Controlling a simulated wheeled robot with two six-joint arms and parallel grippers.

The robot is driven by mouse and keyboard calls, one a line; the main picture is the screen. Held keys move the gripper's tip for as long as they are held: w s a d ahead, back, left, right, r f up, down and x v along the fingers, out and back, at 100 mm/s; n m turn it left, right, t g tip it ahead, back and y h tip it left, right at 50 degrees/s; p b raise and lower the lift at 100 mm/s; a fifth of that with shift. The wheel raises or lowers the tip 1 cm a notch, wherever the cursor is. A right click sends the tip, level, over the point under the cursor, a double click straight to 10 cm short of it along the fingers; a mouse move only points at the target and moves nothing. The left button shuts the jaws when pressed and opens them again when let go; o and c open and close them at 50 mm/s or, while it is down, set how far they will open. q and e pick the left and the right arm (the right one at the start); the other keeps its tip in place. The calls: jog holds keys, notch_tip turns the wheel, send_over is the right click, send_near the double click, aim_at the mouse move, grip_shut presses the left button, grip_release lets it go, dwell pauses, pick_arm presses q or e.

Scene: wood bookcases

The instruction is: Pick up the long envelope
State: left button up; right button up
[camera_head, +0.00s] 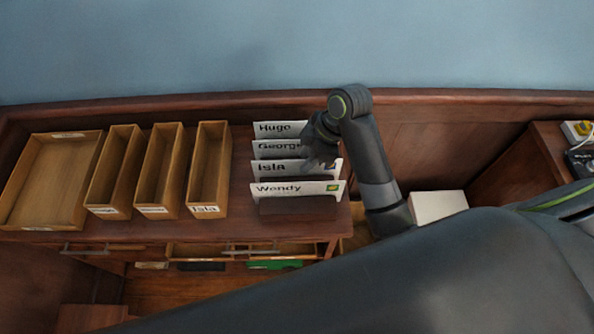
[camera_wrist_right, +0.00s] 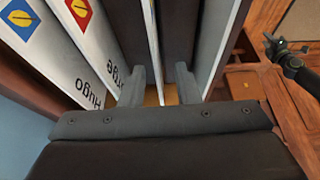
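Several long white envelopes stand on edge in a dark rack on the desk, with names facing me: Hugo (camera_head: 275,128), George (camera_head: 275,148), Isla (camera_head: 275,167) and Wendy (camera_head: 285,189). My right gripper (camera_head: 318,160) is over the right end of the row, by George and Isla. In the right wrist view its two fingers (camera_wrist_right: 160,88) are apart, pointing down among the envelopes. A thin white envelope edge (camera_wrist_right: 152,40) shows between them, not clearly touched. A dark gripper-like part (camera_wrist_right: 284,52), probably my left gripper, shows small there; its opening is unclear.
Narrow wooden boxes (camera_head: 208,205) and a wide shallow tray (camera_head: 52,222) stand left of the rack. A drawer (camera_head: 205,250) below is partly open. A white box (camera_head: 438,197) is at right. My large dark arm link covers the lower right.

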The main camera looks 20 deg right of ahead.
aim_at(297, 166)
jog(key=shift+w+a+p+x, duration=0.1)
jog(key=shift+p+x, duration=0.25)
jog(key=shift+x, duration=0.95)
jog(key=shift+w+a+p+x, duration=0.15)
jog(key=shift+p+x, duration=0.15)
jog(key=shift+x, duration=0.95)
jog(key=shift+r, duration=0.1)
grip_shut()
